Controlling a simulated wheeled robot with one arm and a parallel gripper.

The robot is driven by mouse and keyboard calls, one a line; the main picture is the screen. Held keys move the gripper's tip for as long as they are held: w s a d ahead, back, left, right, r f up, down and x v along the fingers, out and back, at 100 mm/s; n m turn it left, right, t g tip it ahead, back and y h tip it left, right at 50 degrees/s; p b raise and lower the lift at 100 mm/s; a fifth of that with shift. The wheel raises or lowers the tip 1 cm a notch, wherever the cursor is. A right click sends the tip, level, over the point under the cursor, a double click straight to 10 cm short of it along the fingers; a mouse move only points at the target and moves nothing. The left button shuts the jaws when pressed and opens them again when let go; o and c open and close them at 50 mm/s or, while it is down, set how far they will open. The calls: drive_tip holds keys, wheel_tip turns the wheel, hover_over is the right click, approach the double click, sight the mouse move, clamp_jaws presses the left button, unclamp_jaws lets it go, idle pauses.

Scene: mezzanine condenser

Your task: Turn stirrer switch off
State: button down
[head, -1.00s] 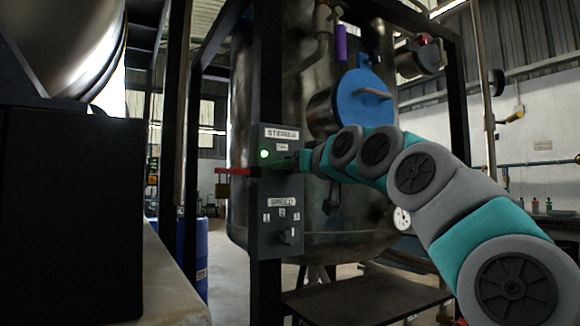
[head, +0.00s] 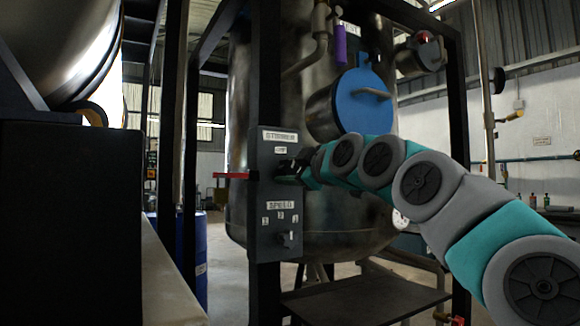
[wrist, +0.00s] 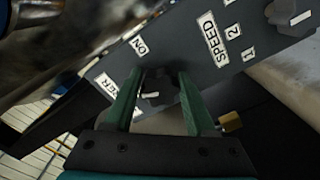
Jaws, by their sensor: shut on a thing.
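The grey control panel (head: 265,205) is fixed to a black post in front of the steel vessel. Its upper label (head: 280,136) reads STIRRER. My gripper (head: 288,172) is at the panel's upper part, just below that label, and hides the switch in the head view. In the wrist view, the green fingers of my gripper (wrist: 156,92) straddle the dark stirrer switch (wrist: 153,95), which carries a white mark. They are shut on it. An ON label (wrist: 140,46) is beside it. No green light shows on the panel in the head view.
Below on the panel are a SPEED label (head: 281,205) and a speed knob (head: 288,240). A red handle (head: 232,176) sticks out left of the panel. A brass padlock-like piece (wrist: 231,121) is near one finger. The steel vessel (head: 330,225) stands close behind.

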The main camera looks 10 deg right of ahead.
drive_tip(key=shift+r+n+p, duration=0.15)
drive_tip(key=shift+n+p, duration=0.95)
drive_tip(key=shift+n, duration=1.2)
drive_tip(key=shift+c, duration=1.2)
unclamp_jaws()
drive_tip(key=shift+s, duration=0.1)
drive_tip(key=v, duration=0.7)
drive_tip(key=shift+s+b, duration=0.25)
drive_tip(key=shift+b, duration=0.1)
drive_tip(key=shift+d, duration=0.1)
